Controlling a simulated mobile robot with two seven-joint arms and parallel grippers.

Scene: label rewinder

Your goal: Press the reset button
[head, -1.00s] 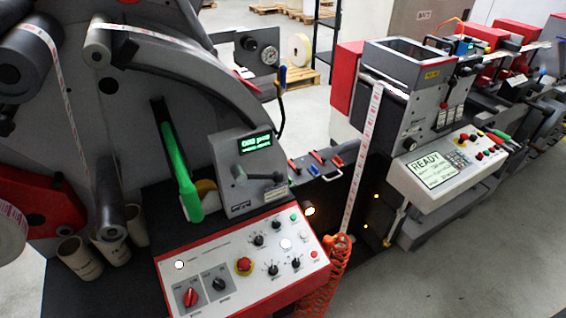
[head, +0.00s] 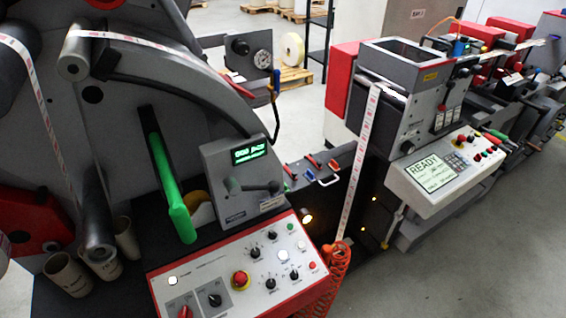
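The white control panel (head: 215,275) with a red edge sits at the lower middle of the head view, on the front of the rewinder. The printed labels are too small to read, so I cannot tell for sure which button is marked reset. Neither of my grippers is in view.
A green display (head: 249,153) and a black lever stand above the panel. A green bar (head: 170,190) juts out left of them. A coiled orange hose (head: 335,265) hangs at the panel's right. A second console (head: 435,175) reads READY. Grey floor is clear at lower right.

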